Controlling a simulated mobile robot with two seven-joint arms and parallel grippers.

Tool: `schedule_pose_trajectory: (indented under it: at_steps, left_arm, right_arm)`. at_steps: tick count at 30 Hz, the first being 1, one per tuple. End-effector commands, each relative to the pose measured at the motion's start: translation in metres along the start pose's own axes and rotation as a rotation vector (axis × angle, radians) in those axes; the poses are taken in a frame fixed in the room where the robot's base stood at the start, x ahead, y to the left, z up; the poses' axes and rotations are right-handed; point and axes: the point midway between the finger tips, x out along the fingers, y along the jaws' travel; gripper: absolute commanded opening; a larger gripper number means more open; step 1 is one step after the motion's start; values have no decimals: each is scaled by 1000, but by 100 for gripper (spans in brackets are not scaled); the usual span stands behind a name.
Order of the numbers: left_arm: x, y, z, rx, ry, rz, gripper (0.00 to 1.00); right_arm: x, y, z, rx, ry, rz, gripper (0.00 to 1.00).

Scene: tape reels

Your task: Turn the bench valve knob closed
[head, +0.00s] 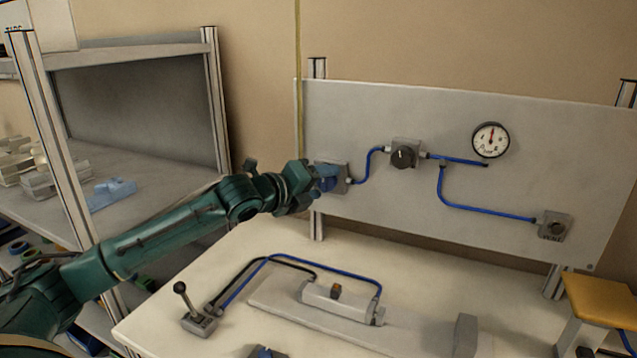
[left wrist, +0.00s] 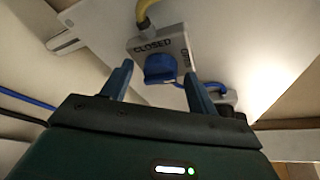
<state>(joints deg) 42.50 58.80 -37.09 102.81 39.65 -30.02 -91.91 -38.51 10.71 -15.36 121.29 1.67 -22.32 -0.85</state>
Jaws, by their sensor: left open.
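The bench valve is a grey plate (left wrist: 176,44) on the upright panel with a blue knob (left wrist: 160,67). The word CLOSED is on one edge of the plate. Another label on the right edge is hard to read. I cannot tell exactly where the knob points. My left gripper (head: 308,184) is at the valve in the head view and covers much of it. In the left wrist view its two blue fingers are apart, one on each side of the knob. I cannot tell whether they touch it. My right gripper is not in view.
The panel (head: 400,115) also carries a black dial (head: 403,154), a pressure gauge (head: 490,139), blue tubing and a vent fitting (head: 553,226). A lever box (head: 199,323) and a grey fixture stand on the bench. A shelf (head: 150,170) is at left, a yellow stool (head: 602,300) at right.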

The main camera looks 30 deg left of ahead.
Motion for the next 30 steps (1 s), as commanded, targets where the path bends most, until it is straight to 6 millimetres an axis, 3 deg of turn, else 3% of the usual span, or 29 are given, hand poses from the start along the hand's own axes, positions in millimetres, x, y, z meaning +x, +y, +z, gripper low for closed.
schedule_pose_trajectory:
  at_steps: [4,20,30]
  left_arm:
    - [0,0,0,0,0,0,58]
    - [-1,0,0,-1,-1,0,15]
    - [-1,0,1,-52,0,-21,15]
  right_arm:
    - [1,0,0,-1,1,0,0]
    - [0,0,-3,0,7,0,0]
    - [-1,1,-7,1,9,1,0]
